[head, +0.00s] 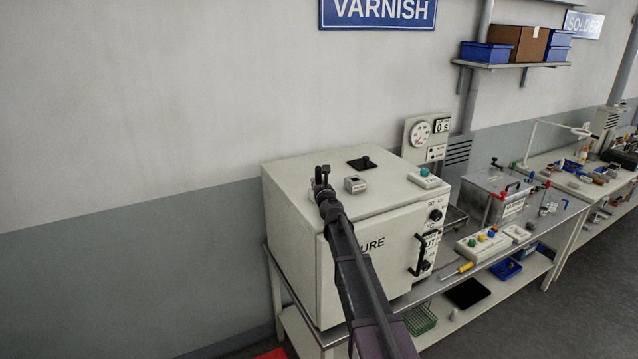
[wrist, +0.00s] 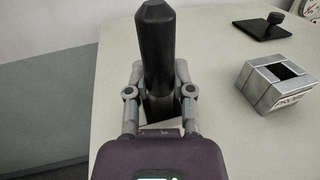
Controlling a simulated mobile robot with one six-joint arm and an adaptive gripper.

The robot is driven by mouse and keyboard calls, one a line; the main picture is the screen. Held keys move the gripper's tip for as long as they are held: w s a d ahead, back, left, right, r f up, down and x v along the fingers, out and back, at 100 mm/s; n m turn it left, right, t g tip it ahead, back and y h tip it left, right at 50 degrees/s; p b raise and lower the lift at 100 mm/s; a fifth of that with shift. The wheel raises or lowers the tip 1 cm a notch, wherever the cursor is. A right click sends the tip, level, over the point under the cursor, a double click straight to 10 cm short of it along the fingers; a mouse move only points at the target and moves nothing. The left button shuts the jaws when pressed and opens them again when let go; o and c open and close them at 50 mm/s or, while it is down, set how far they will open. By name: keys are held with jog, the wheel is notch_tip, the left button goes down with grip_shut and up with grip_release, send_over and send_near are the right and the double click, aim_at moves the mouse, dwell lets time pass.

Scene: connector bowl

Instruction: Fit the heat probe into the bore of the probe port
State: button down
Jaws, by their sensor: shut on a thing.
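My gripper (wrist: 158,97) is shut on the heat probe (wrist: 157,48), a dark cylinder with a tapered end, seen in the wrist view between the two fingers. In the head view my gripper (head: 322,176) is over the left part of the oven's top, and the probe is small and dark there. The probe port (wrist: 277,80) is a grey metal block with a dark square opening and lettering on its side. It stands on the oven top to the right of my gripper, apart from the probe. It also shows in the head view (head: 355,185).
The pale oven (head: 300,215) stands on a bench. The oven top's left part is clear.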

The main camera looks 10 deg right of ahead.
aim_at(319, 167)
jog(key=shift+r+p, duration=4.2)
jog(key=shift+r, duration=0.25)
jog(key=shift+r+m+h, duration=0.15)
jog(key=shift+m+h, duration=0.35)
jog(key=shift+h, duration=0.3)
